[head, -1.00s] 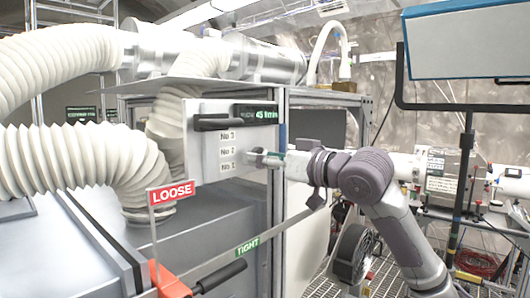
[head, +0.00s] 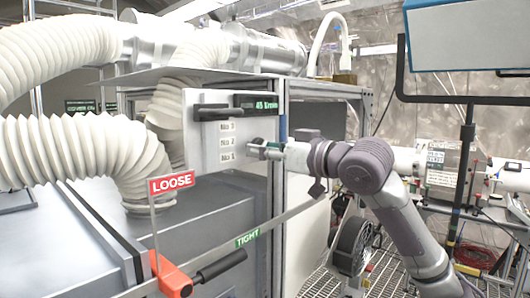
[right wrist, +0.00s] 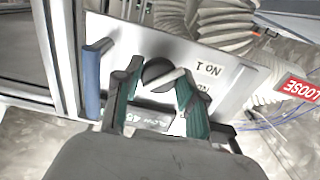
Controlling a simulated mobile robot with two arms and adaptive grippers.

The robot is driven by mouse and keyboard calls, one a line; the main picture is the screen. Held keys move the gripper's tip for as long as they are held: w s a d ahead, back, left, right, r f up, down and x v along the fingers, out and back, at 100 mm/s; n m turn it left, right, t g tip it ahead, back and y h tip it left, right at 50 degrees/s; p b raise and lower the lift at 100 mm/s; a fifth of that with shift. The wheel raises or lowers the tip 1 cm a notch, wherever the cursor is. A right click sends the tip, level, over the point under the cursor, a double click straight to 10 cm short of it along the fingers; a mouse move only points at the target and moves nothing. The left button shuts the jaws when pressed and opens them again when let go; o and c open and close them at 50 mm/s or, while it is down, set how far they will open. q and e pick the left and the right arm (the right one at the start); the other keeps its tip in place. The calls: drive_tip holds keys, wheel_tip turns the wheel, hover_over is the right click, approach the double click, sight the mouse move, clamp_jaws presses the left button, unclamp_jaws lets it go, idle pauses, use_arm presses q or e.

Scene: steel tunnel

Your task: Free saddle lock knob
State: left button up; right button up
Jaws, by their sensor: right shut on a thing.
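A dark round knob (right wrist: 157,70) with a pale bar across its face sits on the grey panel (right wrist: 222,75) beside the No 1 label. My right gripper (right wrist: 158,92) has its green-padded fingers around this knob in the right wrist view and is shut on it. In the head view the right gripper (head: 258,150) is at the panel's right edge, where the knob is hidden. A red block (head: 172,282) with a black handle (head: 220,266) stands at the lower front, below a LOOSE sign (head: 171,182). A TIGHT label (head: 246,239) is on the rail. My left gripper is not in view.
White corrugated hoses (head: 80,150) fill the left side. A black bar handle (head: 212,112) and a green-lit display (head: 257,102) are on the panel's upper part. A cable reel (head: 352,245) stands beneath my right arm. A blue-white box (head: 465,38) hangs at upper right.

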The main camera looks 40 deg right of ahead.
drive_tip(key=shift+n+b, duration=0.95)
drive_tip(key=shift+n, duration=1.95)
drive_tip(key=o, duration=1.1)
drive_tip(key=shift+o, duration=0.2)
drive_tip(key=s+d, duration=0.1)
drive_tip(key=s, duration=1.1)
